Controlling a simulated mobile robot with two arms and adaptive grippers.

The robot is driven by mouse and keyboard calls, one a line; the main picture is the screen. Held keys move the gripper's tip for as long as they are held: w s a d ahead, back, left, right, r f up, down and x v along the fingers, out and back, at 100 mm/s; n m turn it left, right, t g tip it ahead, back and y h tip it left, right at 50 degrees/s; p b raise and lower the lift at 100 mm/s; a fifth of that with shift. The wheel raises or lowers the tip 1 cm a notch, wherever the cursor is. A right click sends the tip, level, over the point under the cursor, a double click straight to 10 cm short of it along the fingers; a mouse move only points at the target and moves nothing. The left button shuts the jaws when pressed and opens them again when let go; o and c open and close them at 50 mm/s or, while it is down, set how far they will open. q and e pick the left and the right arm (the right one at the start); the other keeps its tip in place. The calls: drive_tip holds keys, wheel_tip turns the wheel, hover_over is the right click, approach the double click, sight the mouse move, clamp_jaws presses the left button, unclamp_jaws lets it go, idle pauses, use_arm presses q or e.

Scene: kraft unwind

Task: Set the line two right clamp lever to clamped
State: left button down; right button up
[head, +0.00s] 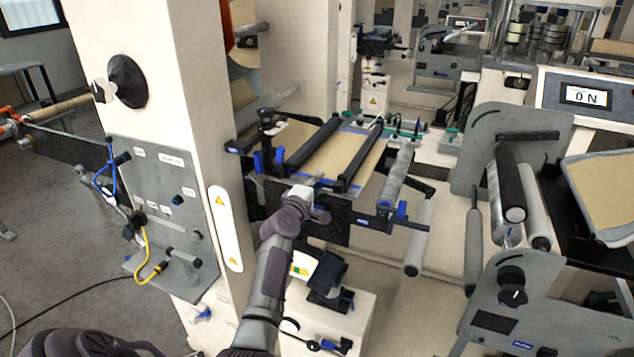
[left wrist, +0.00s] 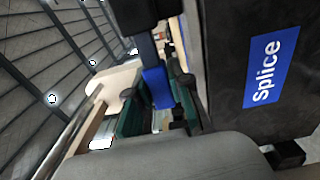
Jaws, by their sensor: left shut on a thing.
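The splice table (head: 337,152) carries a tan sheet between two black clamp bars. The right clamp bar (head: 362,158) runs toward me, its near end close to my left gripper (head: 312,203). The gripper is shut at the table's front edge, on what looks like the right clamp lever, mostly hidden behind it in the head view. The left wrist view shows a blue lever part (left wrist: 156,88) below a dark bar, beside the black plate (left wrist: 262,110) labelled Splice. A blue lever (head: 279,155) shows at the left clamp bar. My right gripper is not in view.
Grey rollers (head: 396,172) stand right of the table. A cream column (head: 150,70) with a grey panel (head: 165,195), blue and yellow hoses stands left. A machine with a display (head: 586,95) stands right. Below my left gripper is a dark bracket (head: 327,275).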

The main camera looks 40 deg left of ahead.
use_arm(q)
drive_tip(key=shift+f, duration=0.1)
drive_tip(key=c, duration=1)
unclamp_jaws()
drive_tip(key=shift+c, duration=0.2)
drive_tip(key=v, duration=1.2)
drive_tip(key=shift+d, duration=0.1)
